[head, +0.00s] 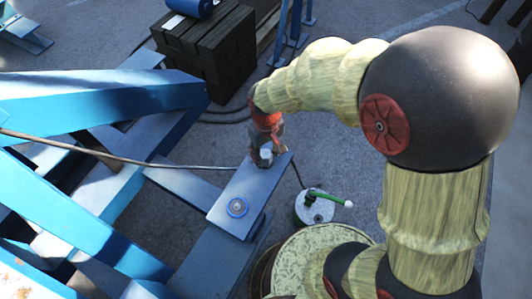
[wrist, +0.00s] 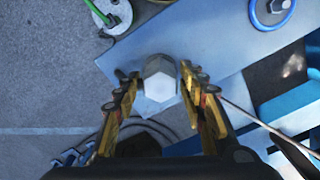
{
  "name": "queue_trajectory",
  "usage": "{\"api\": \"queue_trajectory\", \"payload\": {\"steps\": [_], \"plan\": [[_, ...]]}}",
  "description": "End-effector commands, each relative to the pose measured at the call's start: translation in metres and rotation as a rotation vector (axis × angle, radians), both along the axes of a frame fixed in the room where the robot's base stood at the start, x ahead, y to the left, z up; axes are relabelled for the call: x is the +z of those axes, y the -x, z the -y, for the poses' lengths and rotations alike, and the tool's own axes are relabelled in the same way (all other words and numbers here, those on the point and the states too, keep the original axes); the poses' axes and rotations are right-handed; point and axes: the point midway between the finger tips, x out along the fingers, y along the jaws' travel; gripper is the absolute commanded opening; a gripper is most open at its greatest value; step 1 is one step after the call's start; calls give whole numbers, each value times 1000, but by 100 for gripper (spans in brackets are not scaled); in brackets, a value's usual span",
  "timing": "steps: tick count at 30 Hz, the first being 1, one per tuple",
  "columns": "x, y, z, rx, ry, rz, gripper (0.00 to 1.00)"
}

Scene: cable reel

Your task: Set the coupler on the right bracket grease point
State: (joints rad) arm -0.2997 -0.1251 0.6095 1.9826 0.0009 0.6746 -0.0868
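A pale grey hexagonal piece (head: 266,156) stands at the far end of the blue bracket plate (head: 225,218). It also shows in the wrist view (wrist: 160,80); I cannot tell whether it is the coupler or a bracket fitting. My gripper (head: 267,146) points down over it. In the wrist view, the yellow fingers of my gripper (wrist: 158,76) are spread on either side of the piece, with a narrow gap at the left. The grease point is not clearly identifiable.
A round pot with a green handle or hose (head: 315,208) stands on the ground right of the plate. Blue steel beams (head: 95,97) fill the left. A dark crate stack (head: 205,50) stands behind. A thin cable (head: 80,147) crosses the beams.

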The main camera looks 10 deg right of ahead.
Motion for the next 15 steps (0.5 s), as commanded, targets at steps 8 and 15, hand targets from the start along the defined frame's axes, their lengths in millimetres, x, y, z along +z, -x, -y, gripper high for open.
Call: {"api": "queue_trajectory", "payload": {"steps": [8, 15], "plan": [[0, 0, 0, 0, 0, 0, 52], [4, 0, 0, 0, 0, 1, 52]]}}
